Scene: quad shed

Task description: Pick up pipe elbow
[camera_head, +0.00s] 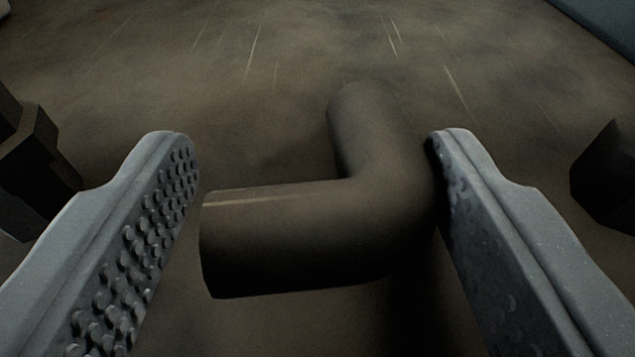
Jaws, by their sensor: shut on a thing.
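The pipe elbow (310,235) is a dull brown bent tube in the middle of the view. One arm points left with its end facing the left finger, and the other bends away toward the back. My gripper (310,145) has one grey studded finger on each side of it and is shut on the elbow. The right finger meets the outer side of the bend. The left finger is by the elbow's left end, where a thin gap seems to show. The elbow's underside is hidden, so I cannot tell whether it touches the surface below.
A brown, scratched flat surface (250,60) fills the background and looks clear beyond the elbow. A blue-grey edge (605,22) runs across the top right corner. Dark angular parts show at the far left and far right.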

